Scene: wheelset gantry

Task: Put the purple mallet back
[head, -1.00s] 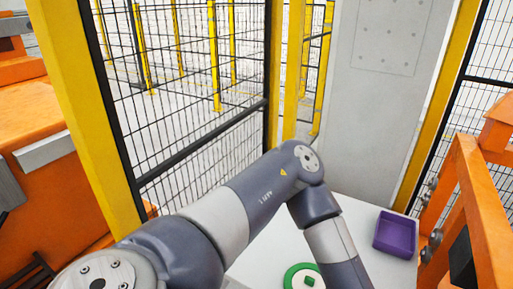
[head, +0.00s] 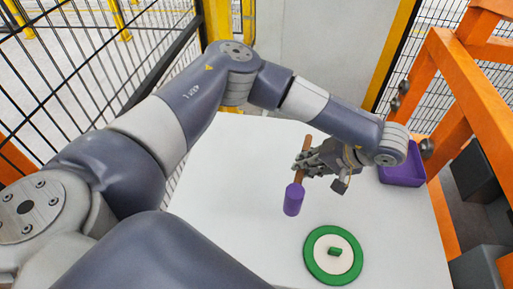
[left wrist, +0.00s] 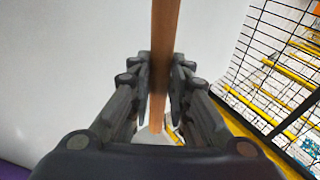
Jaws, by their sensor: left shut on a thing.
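The purple mallet (head: 293,199) has a purple cylindrical head and a brown wooden handle. My left gripper (head: 302,167) is shut on its handle and holds it over the white table (head: 230,190), head toward the near side. In the left wrist view, the brown handle (left wrist: 163,60) runs between the two fingers of the gripper (left wrist: 160,90); the mallet's head is out of that view. A purple open tray (head: 405,175) sits at the table's right side, partly behind my left wrist. My right gripper does not show.
An orange frame (head: 470,110) stands along the right edge, and mesh fencing (head: 60,70) at the left. The table's left part is clear.

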